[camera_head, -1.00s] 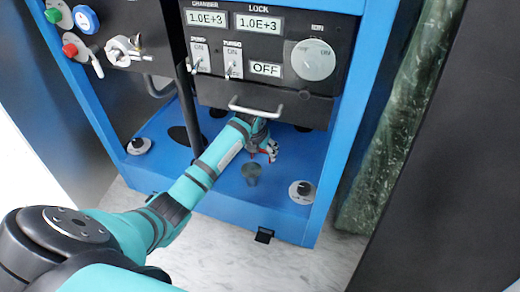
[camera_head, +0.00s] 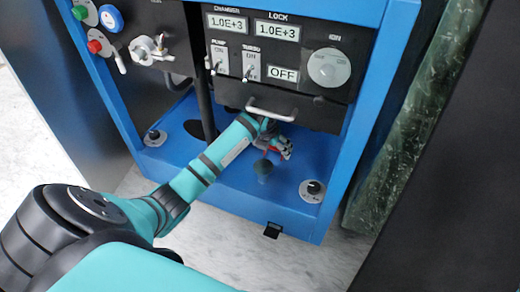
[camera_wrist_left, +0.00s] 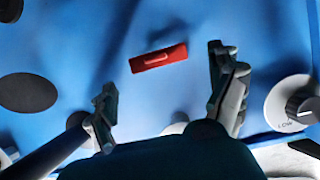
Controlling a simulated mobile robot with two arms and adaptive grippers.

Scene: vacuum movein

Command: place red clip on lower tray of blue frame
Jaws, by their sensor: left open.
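The red clip (camera_wrist_left: 158,58) lies on the blue surface of the frame's lower tray (camera_wrist_left: 185,18), ahead of my left gripper (camera_wrist_left: 166,98) in the left wrist view. The gripper's two fingers are spread wide, with a gap between them and the clip. In the head view my left gripper (camera_head: 280,147) is low over the lower tray of the blue frame (camera_head: 225,180), beneath the black panel's handle. A bit of red shows beside the fingers there, partly hidden by them. My right gripper is not in view.
A grey funnel-like piece (camera_head: 264,170) stands on the tray just in front of the gripper. A round knob (camera_head: 313,187) sits at the tray's right front. The handle (camera_head: 271,114) and black control panel (camera_head: 280,68) hang above. A dark post (camera_head: 203,95) stands to the left.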

